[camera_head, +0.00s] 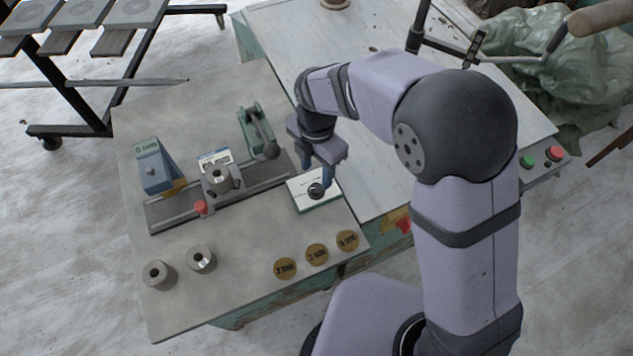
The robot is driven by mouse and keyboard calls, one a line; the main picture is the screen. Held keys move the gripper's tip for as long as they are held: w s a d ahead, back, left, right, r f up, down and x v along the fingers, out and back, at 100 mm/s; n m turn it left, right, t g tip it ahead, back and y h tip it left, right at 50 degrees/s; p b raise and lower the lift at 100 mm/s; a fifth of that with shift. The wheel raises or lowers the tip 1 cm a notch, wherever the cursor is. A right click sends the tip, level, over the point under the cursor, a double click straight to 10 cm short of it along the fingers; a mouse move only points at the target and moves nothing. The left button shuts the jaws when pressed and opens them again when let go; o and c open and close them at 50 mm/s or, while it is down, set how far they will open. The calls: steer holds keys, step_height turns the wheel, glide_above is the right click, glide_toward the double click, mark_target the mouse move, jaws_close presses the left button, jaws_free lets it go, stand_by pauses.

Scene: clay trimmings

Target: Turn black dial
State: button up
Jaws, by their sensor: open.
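The black dial (316,190) sits on a small white panel (306,203) on the grey board, right of the centre of the board. It is a small round knob. My gripper (326,178) points down right at the dial, with its fingers around or just beside it. The jaws are open. One blue-grey finger shows at the right of the dial; the rest is partly hidden by the gripper body, and I cannot tell whether the fingers touch the dial.
A green lever clamp (257,132) stands behind. Two metal cylinders (201,259) and several brass discs (317,253) lie in front. The board's front middle is clear.

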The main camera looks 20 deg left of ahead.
mark_target(316, 188)
steer(key=shift+f+p, duration=0.75)
steer(key=shift+f, duration=2.7)
steer(key=c, duration=1.1)
